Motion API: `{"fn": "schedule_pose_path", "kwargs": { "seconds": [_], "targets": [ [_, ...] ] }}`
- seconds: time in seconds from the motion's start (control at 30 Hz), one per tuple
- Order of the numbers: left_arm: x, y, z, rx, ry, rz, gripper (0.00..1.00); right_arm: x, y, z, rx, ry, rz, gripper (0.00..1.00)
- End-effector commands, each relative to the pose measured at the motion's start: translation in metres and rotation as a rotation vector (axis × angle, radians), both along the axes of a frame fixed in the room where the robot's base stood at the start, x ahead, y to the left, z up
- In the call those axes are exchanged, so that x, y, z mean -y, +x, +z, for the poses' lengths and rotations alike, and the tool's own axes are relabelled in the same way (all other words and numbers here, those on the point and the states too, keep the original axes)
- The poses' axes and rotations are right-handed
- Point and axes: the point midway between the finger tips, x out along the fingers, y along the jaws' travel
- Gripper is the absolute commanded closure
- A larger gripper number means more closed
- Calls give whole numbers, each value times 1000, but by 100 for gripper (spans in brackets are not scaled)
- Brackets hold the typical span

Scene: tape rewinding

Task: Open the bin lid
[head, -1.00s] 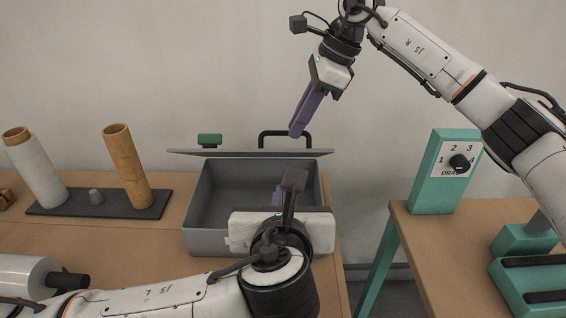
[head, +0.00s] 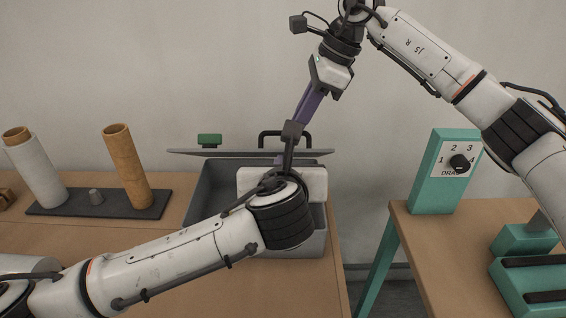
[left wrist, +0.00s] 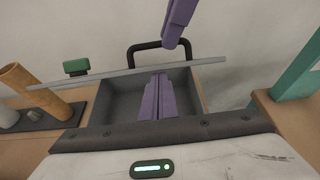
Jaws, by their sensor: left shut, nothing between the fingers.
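The grey bin (head: 207,205) stands on the left table with its inside partly in view. Its lid (head: 225,153) is up off the opening and seen nearly edge-on along the back; it also shows in the left wrist view (left wrist: 110,79). A black handle (head: 285,134) shows just above the lid. My left gripper's purple fingers (left wrist: 158,84) are shut and empty, over the bin opening and below the lid's edge; in the head view my wrist hides most of them. My right gripper (head: 299,118) looks shut, its tips close in front of the handle; contact is unclear.
A green block (head: 209,140) shows behind the lid's left end. A dark base (head: 85,203) with a white roll (head: 38,172) and a brown tube (head: 128,168) stands left of the bin. A teal dial panel (head: 445,170) stands on the right table, across a gap.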

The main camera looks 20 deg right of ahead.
Motion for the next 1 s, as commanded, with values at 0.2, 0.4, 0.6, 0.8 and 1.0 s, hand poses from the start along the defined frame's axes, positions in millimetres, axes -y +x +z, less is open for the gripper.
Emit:
{"fn": "schedule_pose_path", "kwargs": {
  "seconds": [0.2, 0.4, 0.6, 0.8, 1.0],
  "targets": [
    [4, 10, 15, 5, -2, 0, 100, 5, 3, -10, -3, -13, -14, 100],
    [4, 11, 17, 10, -5, 0, 100, 4, 2, -10, -6, -15, -12, 100],
    [3, 11, 17, 10, -4, 2, 100, 3, 1, -10, -10, -14, -7, 72],
    [3, 11, 18, 10, -5, 4, 100, 1, 0, -9, -11, -13, -3, 72],
    [3, 12, 18, 10, -4, 4, 100, 4, -2, 2, -8, -12, -3, 72]
  ]
}}
